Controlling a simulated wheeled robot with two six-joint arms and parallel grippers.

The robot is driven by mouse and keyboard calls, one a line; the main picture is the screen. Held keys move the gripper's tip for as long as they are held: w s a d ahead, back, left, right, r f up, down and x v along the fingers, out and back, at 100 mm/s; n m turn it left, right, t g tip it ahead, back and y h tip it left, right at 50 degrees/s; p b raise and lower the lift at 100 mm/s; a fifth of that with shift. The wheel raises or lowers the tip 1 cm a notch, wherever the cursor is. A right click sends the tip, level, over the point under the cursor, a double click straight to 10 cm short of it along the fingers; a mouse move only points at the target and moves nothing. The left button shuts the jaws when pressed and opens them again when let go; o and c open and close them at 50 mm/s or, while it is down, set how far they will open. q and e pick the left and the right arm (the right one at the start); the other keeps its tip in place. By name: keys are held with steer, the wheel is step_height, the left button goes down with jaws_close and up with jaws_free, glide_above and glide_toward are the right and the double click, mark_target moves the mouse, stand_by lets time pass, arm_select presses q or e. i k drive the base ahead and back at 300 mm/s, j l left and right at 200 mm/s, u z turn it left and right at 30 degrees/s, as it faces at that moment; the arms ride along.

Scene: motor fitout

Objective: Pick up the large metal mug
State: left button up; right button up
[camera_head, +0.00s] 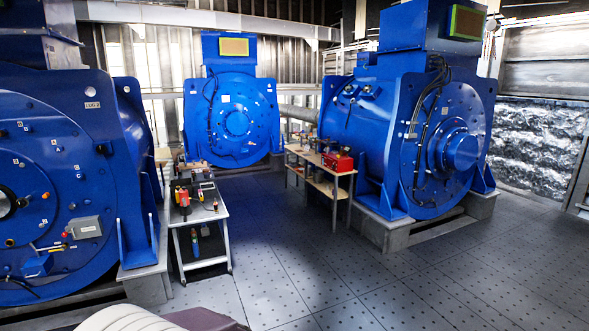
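I cannot make out a large metal mug in the head view. Small items crowd the top of a grey cart (222,213) at centre left, among them a red and yellow object (182,196). A wooden workbench (318,170) farther back carries a red box (338,161) and other small items, too small to tell apart. Neither of my grippers is in view.
Large blue motors stand at the left (60,150), at the back (232,110) and at the right (410,130). The dotted grey floor (300,250) is clear in the middle and right. A pale ribbed object (125,318) shows at the bottom edge.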

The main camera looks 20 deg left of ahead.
mark_target(318, 175)
steer(key=i+j+u, duration=0.4)
steer(key=i, duration=0.95)
steer(key=i+j+u, duration=0.1)
steer(key=i+u, duration=0.25)
steer(key=i, duration=4.75)
steer(key=i+j+z, duration=0.15)
steer(key=i+z, duration=0.15)
steer(key=i, duration=0.4)
steer(key=i+j+z, duration=0.25)
steer(key=i, duration=0.4)
steer(key=i+j+z, duration=0.3)
steer(key=i+j, duration=0.15)
steer(key=i, duration=0.2)
steer(key=i+j+z, duration=0.3)
steer(key=i+j, duration=0.25)
